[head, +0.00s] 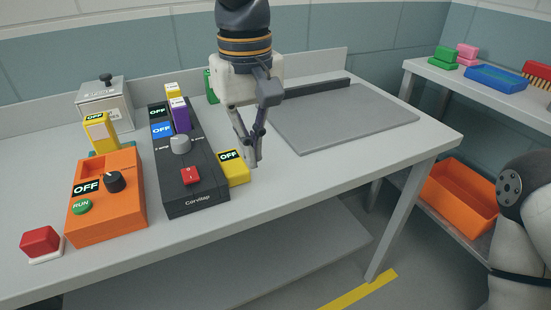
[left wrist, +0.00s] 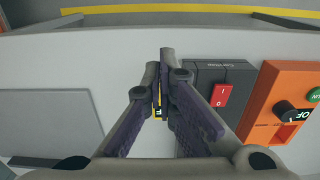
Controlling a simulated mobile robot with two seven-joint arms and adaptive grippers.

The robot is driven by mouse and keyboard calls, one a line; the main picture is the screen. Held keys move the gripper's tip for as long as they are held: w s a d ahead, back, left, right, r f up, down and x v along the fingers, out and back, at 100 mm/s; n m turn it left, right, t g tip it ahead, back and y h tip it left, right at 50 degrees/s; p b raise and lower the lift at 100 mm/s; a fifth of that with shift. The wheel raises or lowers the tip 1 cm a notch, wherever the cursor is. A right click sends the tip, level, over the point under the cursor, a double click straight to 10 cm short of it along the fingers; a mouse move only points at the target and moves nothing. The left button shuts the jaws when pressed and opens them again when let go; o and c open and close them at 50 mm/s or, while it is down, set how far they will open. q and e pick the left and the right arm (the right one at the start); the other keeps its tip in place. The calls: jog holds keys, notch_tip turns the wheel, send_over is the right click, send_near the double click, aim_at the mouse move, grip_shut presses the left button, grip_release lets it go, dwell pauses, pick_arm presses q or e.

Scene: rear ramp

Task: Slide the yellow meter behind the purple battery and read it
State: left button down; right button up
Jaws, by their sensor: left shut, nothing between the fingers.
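The yellow meter (head: 236,168), with a dark OFF display, lies on the bench against the right side of the black CorvStep unit (head: 192,190). The purple battery (head: 180,118) stands upright at the rear part of that unit, with a white label on top. My left gripper (head: 253,162) is shut and empty, its fingertips at the right end of the meter; contact is unclear. In the left wrist view the shut fingers (left wrist: 163,60) hide most of the meter, leaving a small yellow patch (left wrist: 157,112). My right gripper is out of view.
An orange unit (head: 125,215), a red button (head: 41,243) and a metal box (head: 106,102) stand left. Another yellow block (head: 101,132) shows OFF. A grey mat (head: 345,120) lies right; bare bench lies between it and the meter.

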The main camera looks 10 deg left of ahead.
aim_at(247, 194)
pick_arm(q)
jog(key=f, duration=0.6)
jog(key=s+f, duration=0.1)
jog(key=f, duration=0.3)
jog(key=shift+f+b, duration=0.1)
jog(key=shift+b, duration=0.2)
jog(key=w+a, duration=0.2)
jog(key=w, duration=0.1)
jog(key=shift+w+a, duration=0.15)
jog(key=shift+w, duration=0.15)
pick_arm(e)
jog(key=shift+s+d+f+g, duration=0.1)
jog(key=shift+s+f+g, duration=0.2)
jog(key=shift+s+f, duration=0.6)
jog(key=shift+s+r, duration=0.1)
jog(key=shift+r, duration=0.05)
